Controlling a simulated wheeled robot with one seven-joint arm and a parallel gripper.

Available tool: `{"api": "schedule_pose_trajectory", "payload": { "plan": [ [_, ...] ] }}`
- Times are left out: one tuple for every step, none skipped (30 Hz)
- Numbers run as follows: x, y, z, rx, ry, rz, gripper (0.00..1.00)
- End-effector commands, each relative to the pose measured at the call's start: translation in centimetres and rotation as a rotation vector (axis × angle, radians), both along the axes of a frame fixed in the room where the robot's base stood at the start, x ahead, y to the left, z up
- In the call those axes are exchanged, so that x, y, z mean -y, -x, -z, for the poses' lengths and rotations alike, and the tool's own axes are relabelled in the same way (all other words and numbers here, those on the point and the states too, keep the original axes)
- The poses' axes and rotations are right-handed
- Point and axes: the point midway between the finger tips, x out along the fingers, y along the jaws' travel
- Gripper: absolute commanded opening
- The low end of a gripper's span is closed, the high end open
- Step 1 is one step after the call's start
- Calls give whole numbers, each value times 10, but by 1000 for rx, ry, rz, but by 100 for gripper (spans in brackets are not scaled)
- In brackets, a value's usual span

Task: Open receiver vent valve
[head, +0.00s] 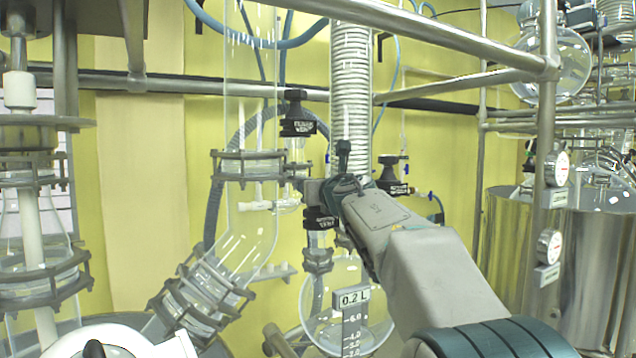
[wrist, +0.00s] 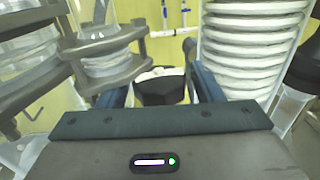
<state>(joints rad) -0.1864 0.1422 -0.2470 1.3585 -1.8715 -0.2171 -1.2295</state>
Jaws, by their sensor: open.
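Several black valve knobs with small white labels show in the head view. One knob (head: 298,115) stands upright at the upper middle, one (head: 320,218) sits just below my gripper, and one (head: 393,174) is to its right. The labels are too small to read surely, so I cannot tell which is the receiver vent valve. My gripper (head: 330,185) reaches in among them, partly hidden by its own body. In the wrist view my gripper (wrist: 160,72) is open, with a black knob (wrist: 160,88) between or just beyond its fingers. I cannot tell whether they touch it.
A ribbed column (head: 351,85) rises close behind my gripper. A clamped glass tube (head: 252,205) is to its left. The round receiver flask (head: 318,325) hangs below, with a 0.2 L display (head: 352,298). Metal rails (head: 430,28) cross above; steel vessels (head: 585,270) stand right.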

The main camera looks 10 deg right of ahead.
Motion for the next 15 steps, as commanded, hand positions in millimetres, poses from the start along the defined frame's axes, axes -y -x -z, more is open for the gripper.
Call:
{"api": "schedule_pose_trajectory", "payload": {
  "plan": [
    [0, 0, 1, 0, 0, 0, 60],
    [0, 0, 1, 0, 0, 0, 60],
    [0, 0, 1, 0, 0, -1, 60],
    [0, 0, 1, 0, 0, -1, 60],
    [0, 0, 1, 0, 0, -1, 52],
    [0, 0, 1, -1, 0, -1, 41],
    [0, 0, 1, -1, 0, -1, 32],
    [0, 0, 1, -1, 0, -2, 25],
    [0, 0, 1, -1, 0, -2, 25],
    [0, 0, 1, -1, 0, -2, 25],
    [0, 0, 1, -1, 0, -2, 25],
    [0, 0, 1, -1, 0, -5, 25],
    [0, -1, 2, -1, 0, -10, 25],
    [1, -1, 3, -1, 0, -17, 25],
    [1, -1, 4, -2, 0, -35, 25]
  ]
}}
